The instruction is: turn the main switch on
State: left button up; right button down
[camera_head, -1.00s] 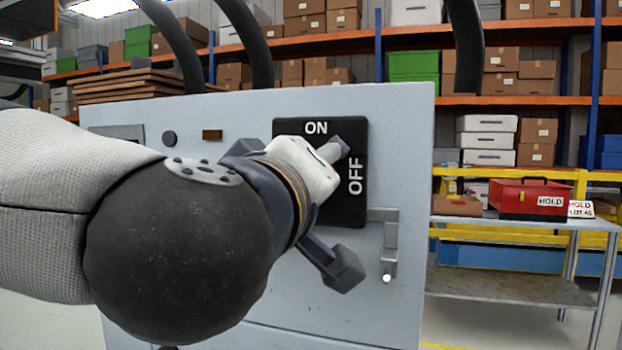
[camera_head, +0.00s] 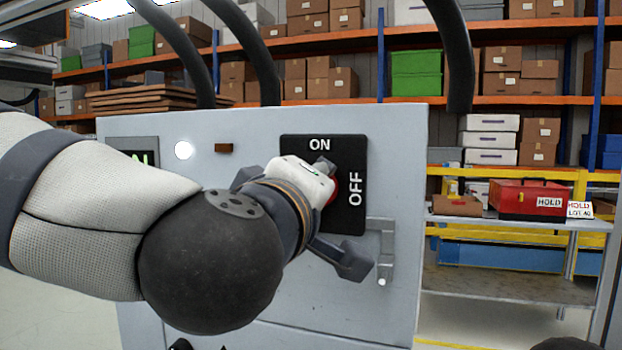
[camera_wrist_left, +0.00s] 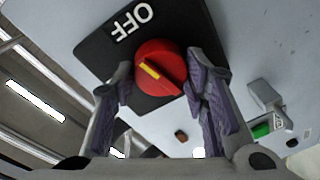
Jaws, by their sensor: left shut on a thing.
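The main switch is a red knob (camera_wrist_left: 160,68) with a yellow mark on a black plate (camera_head: 346,222). In the wrist view the mark points left and slightly up, and OFF (camera_wrist_left: 132,22) is above it. In the head view, ON is at the plate's top and OFF at its right. Little of the red knob (camera_head: 333,188) shows there behind my left gripper (camera_head: 338,215). Its purple-padded fingers (camera_wrist_left: 168,92) flank the knob, shut on it. The ON word is out of sight in the wrist view. My right gripper is not in view.
On the grey cabinet (camera_head: 270,305), a round lamp (camera_head: 183,150) glows white and a partly visible display (camera_head: 148,158) shows green lettering. A grey handle (camera_head: 384,250) sits right of my gripper. A red toolbox (camera_head: 530,198) stands on a side table; stocked shelves are behind.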

pick_arm(q)
jog(key=shift+a+r+n+g+h, duration=0.1)
jog(key=shift+n+g+h, duration=0.2)
jog(key=shift+n, duration=3.25)
jog(key=shift+a+r+n+g+h, duration=0.1)
jog(key=shift+n+g+h, duration=0.2)
jog(key=shift+n, duration=3.25)
jog(key=o, duration=1.1)
jog(key=shift+w+d+f, duration=0.1)
jog(key=shift+w, duration=0.05)
jog(key=shift+o, duration=0.2)
jog(key=v, duration=1.2)
